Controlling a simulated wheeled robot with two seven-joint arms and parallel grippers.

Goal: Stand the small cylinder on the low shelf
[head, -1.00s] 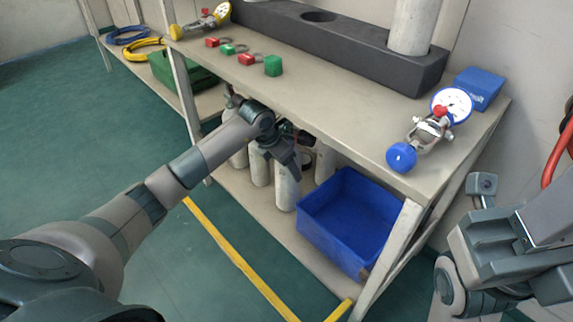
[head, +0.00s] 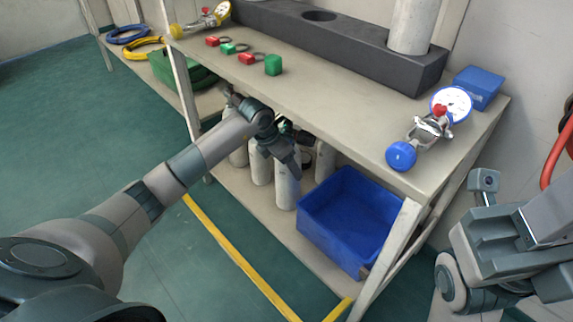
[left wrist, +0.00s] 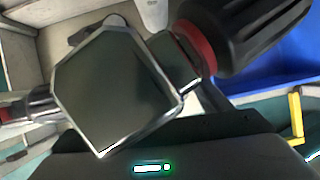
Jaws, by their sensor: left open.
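Several pale grey cylinders stand upright on the low shelf under the bench, among them a front one (head: 287,187) and one behind it to the left (head: 261,166). I cannot tell which is the small cylinder. My left gripper (head: 290,157) is open above the front cylinder, and hides its top. In the left wrist view a chrome-edged valve block (left wrist: 120,88) with a red ring and a black ribbed knob (left wrist: 252,32) fills the space close to the gripper. The fingertips are hidden there, so contact is unclear. My right gripper (head: 505,245) is at the right edge, away from the bench.
A blue bin (head: 350,222) stands right of the cylinders on the low shelf. Above, the bench top (head: 330,110) carries a black rack (head: 300,27) with a large cylinder (head: 412,25), a gauge (head: 452,103) and a blue box (head: 479,87). A bench leg (head: 390,258) stands in front.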

